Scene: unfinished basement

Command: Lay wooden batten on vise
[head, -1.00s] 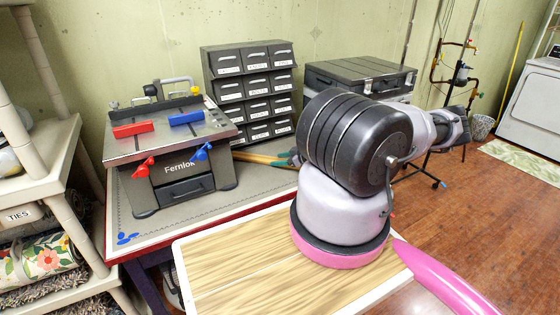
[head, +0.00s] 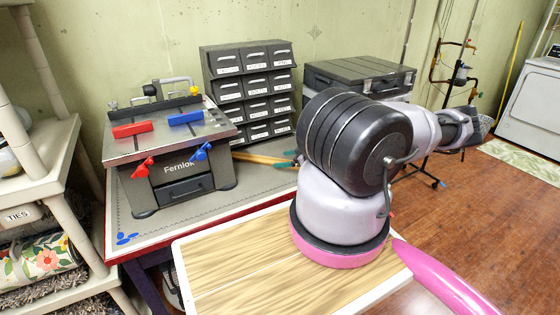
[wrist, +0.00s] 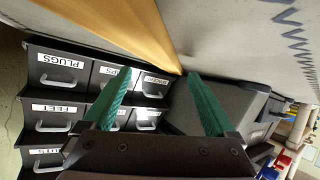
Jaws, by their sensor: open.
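The wooden batten (head: 262,158) is a pale orange-brown strip lying on the grey bench top behind my arm. In the wrist view the batten (wrist: 125,22) runs large across the top and narrows toward the fingertips. My gripper (wrist: 160,74) is open and empty, its green fingers apart, with the batten's narrow end showing between the tips. In the head view the green fingertips of my gripper (head: 291,158) show at the batten's right end; my arm hides the rest. I cannot tell whether they touch it. I cannot make out a clear vise in either view.
A machine marked Fernlok (head: 180,165) with red and blue clamps stands on the bench. A dark drawer cabinet (head: 252,90) stands behind, close to my fingers in the wrist view (wrist: 60,85). A grey case (head: 360,76) sits right. Shelves (head: 45,165) stand left; floor is open right.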

